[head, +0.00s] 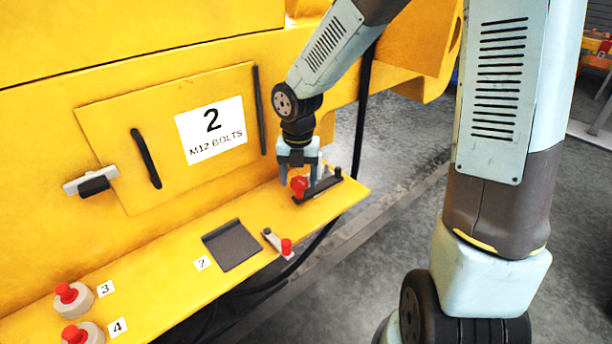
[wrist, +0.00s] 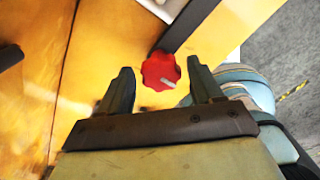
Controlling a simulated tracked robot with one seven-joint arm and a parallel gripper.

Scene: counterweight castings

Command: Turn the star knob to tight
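The red star knob (head: 299,184) sits on a dark bar near the right end of the yellow shelf. In the wrist view the knob (wrist: 160,71) shows a lobed red top with a pale pointer mark toward the lower right. My gripper (head: 299,180) points down over the knob in the head view. In the wrist view its two dark fingers (wrist: 162,78) are apart, one on each side of the knob, with visible gaps. Whether the fingertips are level with the knob or above it, I cannot tell. No tight marking is readable.
A small lever with a red tip (head: 286,246) and a dark plate (head: 232,245) lie left on the shelf (head: 175,285). Red-topped buttons (head: 72,293) stand at the far left. A yellow panel labelled M12 BOLTS (head: 210,130) rises behind. A black cable (head: 357,130) hangs behind my gripper.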

